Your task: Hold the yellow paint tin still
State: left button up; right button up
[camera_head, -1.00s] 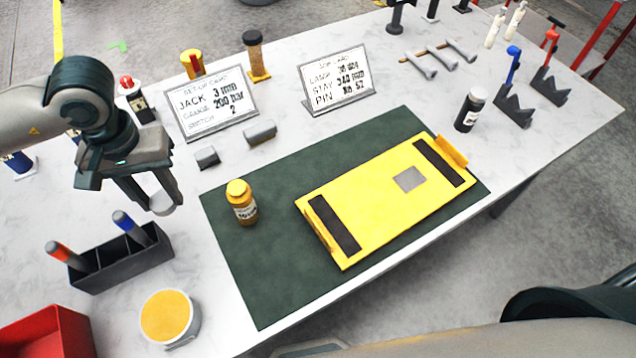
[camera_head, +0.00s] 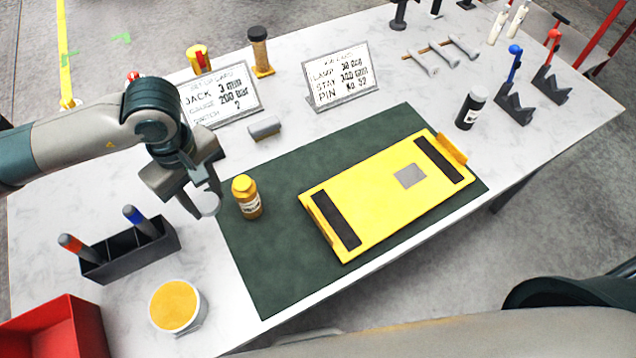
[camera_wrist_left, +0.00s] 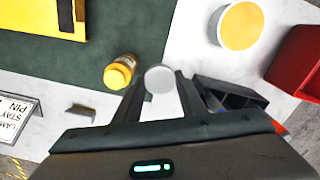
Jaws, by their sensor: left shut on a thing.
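The yellow paint tin (camera_head: 174,306) is a wide, pale round tin with a yellow top. It stands on the table at the lower left in the head view, and shows at the upper right in the left wrist view (camera_wrist_left: 242,26). My left gripper (camera_head: 206,200) is above the table, behind the tin and clear of it. It is shut on a small pale grey round thing (camera_wrist_left: 160,78), partly hidden by the fingers. My right gripper is not in view.
A yellow-capped bottle (camera_head: 247,197) stands on the green mat (camera_head: 275,270), close right of my left gripper. A black holder (camera_head: 131,252) with two markers and a red bin (camera_head: 62,335) flank the tin. A yellow panel (camera_head: 375,200) lies on the mat.

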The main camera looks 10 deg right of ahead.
pick_arm(q)
jog(key=s+d+f+n+p, duration=0.2)
jog(key=s+d+n+p, duration=0.1)
jog(key=d+n, duration=0.6)
jog(key=s+d+f+n+p, duration=0.1)
jog(key=s+d+n+p, duration=0.2)
jog(key=s+d+n, duration=0.3)
jog(key=d+n, duration=0.3)
jog(key=n, duration=0.3)
jog(key=shift+s+d+f, duration=0.2)
jog(key=shift+f, duration=0.2)
jog(key=b, duration=0.5)
send_over(275, 227)
jog(key=f, duration=0.6)
jog(key=shift+s+d+f, duration=0.25)
jog(key=shift+s+f, duration=0.05)
jog(key=shift+s, duration=0.05)
jog(key=shift+w+a+f, duration=0.2)
jog(key=shift+w+a, duration=0.1)
jog(key=shift+w, duration=0.15)
